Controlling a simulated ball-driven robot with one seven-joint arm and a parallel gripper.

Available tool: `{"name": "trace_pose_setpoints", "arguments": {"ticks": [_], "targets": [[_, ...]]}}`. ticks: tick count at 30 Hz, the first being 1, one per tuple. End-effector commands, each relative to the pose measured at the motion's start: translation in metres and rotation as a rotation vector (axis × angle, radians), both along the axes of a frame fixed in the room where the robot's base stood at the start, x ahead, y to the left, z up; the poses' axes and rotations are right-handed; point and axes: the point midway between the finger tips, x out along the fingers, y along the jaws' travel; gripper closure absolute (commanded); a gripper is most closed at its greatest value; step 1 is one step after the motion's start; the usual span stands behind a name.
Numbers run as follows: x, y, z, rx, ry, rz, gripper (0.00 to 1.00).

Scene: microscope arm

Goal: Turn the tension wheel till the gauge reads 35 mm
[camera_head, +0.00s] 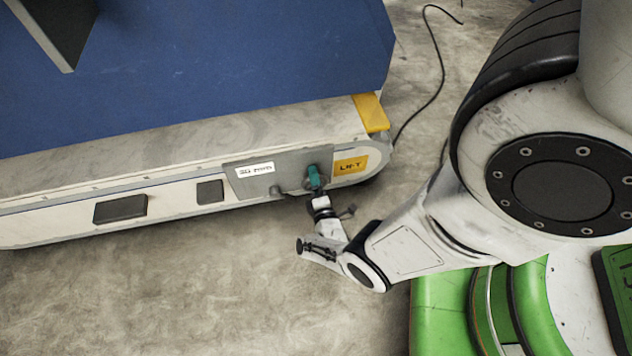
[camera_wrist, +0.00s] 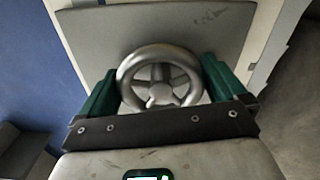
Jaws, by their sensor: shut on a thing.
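The tension wheel (camera_wrist: 161,93) is a grey metal handwheel with spokes and a small knob, on a grey plate. In the wrist view, the green fingers of my gripper (camera_wrist: 160,72) stand on either side of its rim and are shut on it. In the head view my gripper (camera_head: 314,178) is at the grey panel (camera_head: 292,172) on the machine's side and mostly hides the wheel. The gauge (camera_head: 255,170) is a white display left of the wheel. Its text ends in what looks like mm, but the number is too small to read surely.
A yellow LIFT label (camera_head: 351,166) is right of the wheel. Dark blocks (camera_head: 120,208) sit on the machine's side further left. A black cable (camera_head: 440,75) lies on the floor at right. The floor in front is clear.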

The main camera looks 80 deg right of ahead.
Motion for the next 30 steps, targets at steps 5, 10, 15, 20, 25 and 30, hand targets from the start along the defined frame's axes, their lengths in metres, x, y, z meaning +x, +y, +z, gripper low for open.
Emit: {"name": "trace_pose_setpoints", "arguments": {"ticks": [5,10,15,20,25,30], "targets": [[-0.001,0.001,-0.002,0.004,0.004,0.001,0.00],[-0.002,0.003,-0.001,0.004,0.003,0.001,0.00],[-0.009,0.022,0.001,0.004,0.005,0.006,0.00],[-0.020,0.051,0.002,0.003,0.006,0.008,0.00],[-0.033,0.080,0.001,0.002,0.005,0.007,0.00],[-0.039,0.096,0.000,0.002,0.002,0.006,0.00]]}}
